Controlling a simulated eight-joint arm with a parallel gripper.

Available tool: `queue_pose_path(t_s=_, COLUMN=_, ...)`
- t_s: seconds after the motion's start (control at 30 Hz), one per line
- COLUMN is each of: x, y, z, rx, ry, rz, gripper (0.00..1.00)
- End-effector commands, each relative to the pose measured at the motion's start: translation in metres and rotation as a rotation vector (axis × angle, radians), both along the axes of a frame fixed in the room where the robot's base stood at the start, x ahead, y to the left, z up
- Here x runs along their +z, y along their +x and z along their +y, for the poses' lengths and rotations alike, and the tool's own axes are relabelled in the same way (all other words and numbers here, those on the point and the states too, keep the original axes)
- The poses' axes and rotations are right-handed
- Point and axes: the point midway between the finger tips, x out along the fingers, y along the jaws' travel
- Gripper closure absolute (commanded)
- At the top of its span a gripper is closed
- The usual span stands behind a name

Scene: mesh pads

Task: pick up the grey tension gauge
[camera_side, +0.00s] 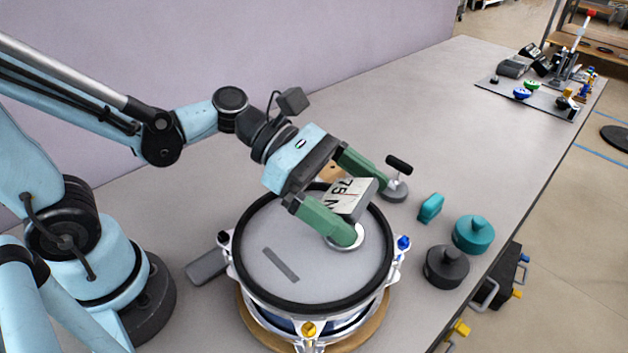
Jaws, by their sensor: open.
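The grey tension gauge (350,196) stands on the pale mesh head of a round drum-like frame (262,292). My gripper (361,207) has two green fingers, spread apart, one on each side of the gauge. The near finger hides part of the gauge body and foot. I cannot tell whether either finger touches it.
A grey bar (207,267) lies left. A dark mat (535,93) holds several items. The table middle is clear.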

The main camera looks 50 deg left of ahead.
Motion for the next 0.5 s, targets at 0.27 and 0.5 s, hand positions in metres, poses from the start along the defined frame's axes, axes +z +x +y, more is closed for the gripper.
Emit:
queue_pose_path(t_s=0.27, x=-0.0041, y=0.0027, z=-0.0095, rx=0.0, ry=-0.001, rz=0.0, gripper=0.0)
queue_pose_path(t_s=0.5, x=-0.0039, y=0.0027, z=-0.0091, rx=0.0, ry=-0.001, rz=0.0, gripper=0.17)
